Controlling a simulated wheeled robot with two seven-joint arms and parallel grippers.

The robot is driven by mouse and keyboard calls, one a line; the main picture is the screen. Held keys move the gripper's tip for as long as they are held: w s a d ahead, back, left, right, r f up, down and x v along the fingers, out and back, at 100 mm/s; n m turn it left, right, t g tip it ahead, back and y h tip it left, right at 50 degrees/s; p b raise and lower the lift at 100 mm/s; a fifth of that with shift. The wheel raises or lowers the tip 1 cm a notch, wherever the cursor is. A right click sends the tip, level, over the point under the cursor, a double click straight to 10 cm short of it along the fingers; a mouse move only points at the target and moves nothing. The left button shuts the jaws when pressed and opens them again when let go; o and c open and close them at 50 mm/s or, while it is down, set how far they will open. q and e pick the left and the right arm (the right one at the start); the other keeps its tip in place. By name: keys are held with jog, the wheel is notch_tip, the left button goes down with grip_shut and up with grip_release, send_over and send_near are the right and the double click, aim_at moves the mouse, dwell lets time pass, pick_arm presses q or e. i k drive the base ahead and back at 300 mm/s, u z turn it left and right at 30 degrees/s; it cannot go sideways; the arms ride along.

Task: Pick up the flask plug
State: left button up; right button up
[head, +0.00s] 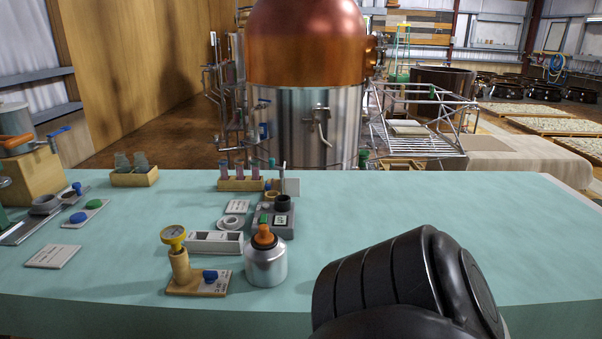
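A silver metal flask (266,265) stands upright near the front of the teal table. An orange plug (264,237) sits in its neck, with a small knob on top. I take this to be the flask plug. A black rounded arm link of mine fills the lower right of the head view, to the right of the flask and apart from it in the picture. No fingers of either gripper show.
Behind the flask are a white tray (214,243), a grey device (275,222) and a wooden tube rack (240,184). The teal table (430,205) is clear at the back right.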

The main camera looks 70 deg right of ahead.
aim_at(265, 237)
jog(key=z, duration=1.9)
